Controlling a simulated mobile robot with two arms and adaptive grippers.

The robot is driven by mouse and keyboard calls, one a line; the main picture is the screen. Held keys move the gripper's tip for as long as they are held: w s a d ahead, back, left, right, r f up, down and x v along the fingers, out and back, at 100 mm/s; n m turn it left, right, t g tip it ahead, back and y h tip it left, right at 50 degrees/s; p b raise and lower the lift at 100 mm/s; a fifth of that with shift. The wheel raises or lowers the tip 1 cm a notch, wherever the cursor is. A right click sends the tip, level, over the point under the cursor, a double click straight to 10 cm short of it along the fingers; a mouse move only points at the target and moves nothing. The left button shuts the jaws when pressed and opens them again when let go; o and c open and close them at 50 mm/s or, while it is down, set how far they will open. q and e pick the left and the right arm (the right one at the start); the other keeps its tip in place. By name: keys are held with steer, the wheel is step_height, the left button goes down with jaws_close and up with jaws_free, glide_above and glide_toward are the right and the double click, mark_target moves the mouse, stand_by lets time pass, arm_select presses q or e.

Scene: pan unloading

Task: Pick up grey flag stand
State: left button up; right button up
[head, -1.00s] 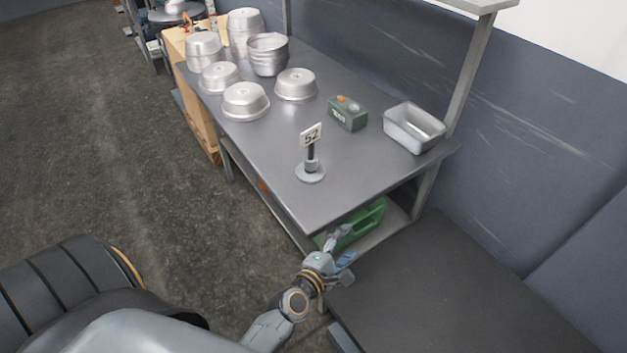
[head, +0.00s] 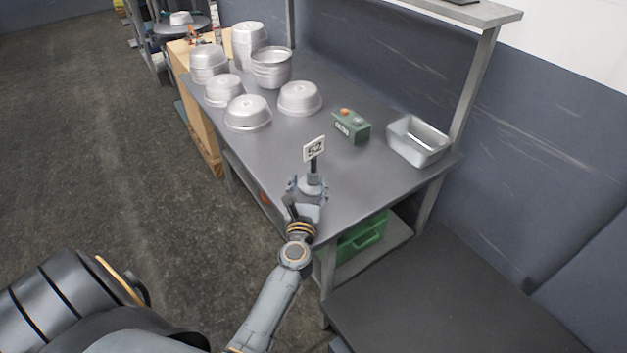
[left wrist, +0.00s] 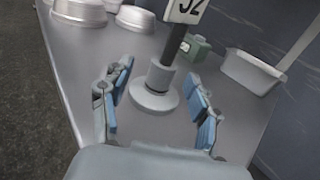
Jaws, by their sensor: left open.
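The grey flag stand (left wrist: 156,88) stands upright on the metal table, with a round base, a dark post and a white sign marked 52 (head: 314,149). My left gripper (head: 308,187) is at the table's near edge, right at the stand, and hides most of its base in the head view. In the left wrist view the left gripper (left wrist: 158,106) is open, its blue-padded fingers on either side of the stand's base, with the stand slightly beyond them. I see no contact. My right gripper is not in view.
A green crate (head: 362,238) sits on the lower shelf. A dark surface (head: 440,300) lies at front right.

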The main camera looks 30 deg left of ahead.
mark_target(313, 172)
arm_select(q)
steer(key=x, duration=0.5)
steer(key=shift+w+d+f, duration=0.15)
steer(key=shift+w+d, duration=0.05)
steer(key=shift+w, duration=0.25)
steer(key=shift+s, duration=0.1)
steer(key=shift+c, duration=0.5)
steer(key=c, duration=1.1)
jaws_close()
